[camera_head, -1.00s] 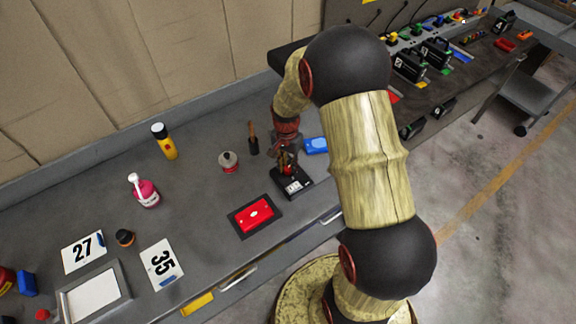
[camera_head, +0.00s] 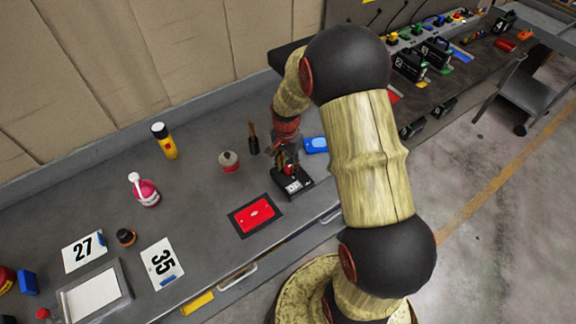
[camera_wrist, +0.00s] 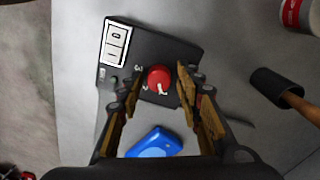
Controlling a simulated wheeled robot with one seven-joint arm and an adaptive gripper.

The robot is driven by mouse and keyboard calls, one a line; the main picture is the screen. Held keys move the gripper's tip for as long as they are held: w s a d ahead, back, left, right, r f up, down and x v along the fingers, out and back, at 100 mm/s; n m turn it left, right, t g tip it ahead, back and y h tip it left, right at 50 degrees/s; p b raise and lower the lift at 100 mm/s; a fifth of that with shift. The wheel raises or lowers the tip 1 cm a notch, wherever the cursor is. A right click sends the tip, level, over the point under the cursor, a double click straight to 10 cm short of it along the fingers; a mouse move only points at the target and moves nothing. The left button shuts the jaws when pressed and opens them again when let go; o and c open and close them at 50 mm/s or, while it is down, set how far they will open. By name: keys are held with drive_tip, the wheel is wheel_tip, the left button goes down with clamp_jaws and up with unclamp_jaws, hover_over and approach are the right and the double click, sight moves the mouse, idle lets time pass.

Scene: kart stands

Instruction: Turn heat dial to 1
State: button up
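The heat dial is a red round knob (camera_wrist: 159,77) on a black box (camera_wrist: 172,45), which also shows on the bench in the head view (camera_head: 293,186). Small white marks ring the knob; I make out a 3 and a 2 on its left, and a white mark lies at its lower edge. My gripper (camera_wrist: 160,74) is over the box with one finger on each side of the knob, and thin gaps seem to show. In the head view my gripper (camera_head: 284,160) hides most of the knob.
A white panel (camera_wrist: 116,43) is on the box. A blue case (camera_head: 315,145), a brush-like handled tool (camera_head: 253,138), a red-and-white can (camera_head: 229,162) and a red plate on a black mat (camera_head: 255,214) stand close by. Number cards lie farther left.

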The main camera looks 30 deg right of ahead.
sight(287, 168)
drive_tip(key=shift+o, duration=0.5)
wheel_tip(287, 168, up, 12)
drive_tip(key=shift+w, duration=0.15)
idle(0.7)
drive_tip(key=s+a+r+n+t+b, duration=0.2)
drive_tip(key=s+a+r+n, duration=0.4)
drive_tip(key=s, duration=0.4)
drive_tip(key=s+a+r+n+t+b, duration=0.3)
drive_tip(key=s+a+r+n, duration=0.4)
drive_tip(key=s, duration=0.3)
drive_tip(key=shift+s+a+r+t+b, duration=0.2)
drive_tip(key=shift+a+r+t+b, duration=0.15)
drive_tip(key=shift+a, duration=0.25)
